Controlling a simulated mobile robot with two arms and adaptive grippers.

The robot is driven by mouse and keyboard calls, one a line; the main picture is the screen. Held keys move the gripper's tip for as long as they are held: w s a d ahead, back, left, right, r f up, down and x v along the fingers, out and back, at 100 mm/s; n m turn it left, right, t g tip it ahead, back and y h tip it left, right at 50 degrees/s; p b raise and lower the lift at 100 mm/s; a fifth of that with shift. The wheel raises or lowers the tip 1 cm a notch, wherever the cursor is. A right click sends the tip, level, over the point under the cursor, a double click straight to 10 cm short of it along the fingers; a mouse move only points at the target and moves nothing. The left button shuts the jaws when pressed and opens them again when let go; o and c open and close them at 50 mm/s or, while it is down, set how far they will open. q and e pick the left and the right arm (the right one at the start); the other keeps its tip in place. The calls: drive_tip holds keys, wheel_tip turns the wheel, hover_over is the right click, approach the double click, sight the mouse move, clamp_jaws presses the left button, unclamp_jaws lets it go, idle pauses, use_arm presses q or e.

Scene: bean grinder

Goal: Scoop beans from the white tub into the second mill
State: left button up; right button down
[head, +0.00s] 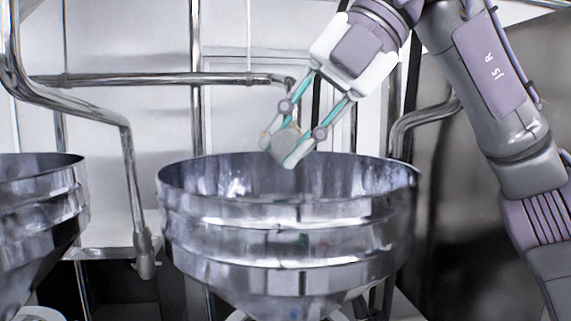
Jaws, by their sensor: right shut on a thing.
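A large shiny metal hopper (290,245) with a wide open top stands in the middle of the head view. A second metal hopper (40,215) is cut off by the left edge. I cannot tell from this view which one counts as the second mill. My right gripper (285,150) comes down from the upper right over the middle hopper, its fingertips near the height of the far rim. It is shut on a small grey object (286,140), mostly covered by the fingers; I cannot tell whether it is a scoop. The white tub, any beans and my left gripper are not in view.
Bent metal pipes (128,165) run down between the hoppers and along the back wall. Another pipe (425,118) curves behind my right arm. A dark metal panel (470,235) stands at the right. The space above the left hopper is clear apart from pipes.

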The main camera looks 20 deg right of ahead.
drive_tip(key=shift+s+d+f+t+y+b, duration=0.15)
drive_tip(key=shift+f+t+y+b, duration=0.55)
drive_tip(key=shift+b, duration=1.35)
drive_tip(key=shift+d+r+t+y+b, duration=0.15)
drive_tip(key=shift+t+y+b, duration=0.3)
drive_tip(key=shift+y+b, duration=1.15)
drive_tip(key=shift+s+d+f+t+y+b, duration=0.15)
drive_tip(key=shift+f+t+y+b, duration=0.35)
drive_tip(key=shift+b, duration=1.95)
drive_tip(key=shift+a+r+g+h+p, duration=0.15)
drive_tip(key=shift+g+h+p, duration=1.25)
drive_tip(key=shift+h+p, duration=1.55)
drive_tip(key=shift+d+r+g+h+p, duration=0.1)
drive_tip(key=shift+r+g+h+p, duration=0.15)
drive_tip(key=shift+g+h+p, duration=2.55)
drive_tip(key=shift+a+r+t+h+p, duration=0.15)
drive_tip(key=shift+h+p, duration=1.3)
drive_tip(key=shift+p, duration=3.15)
drive_tip(key=shift+d, duration=0.2)
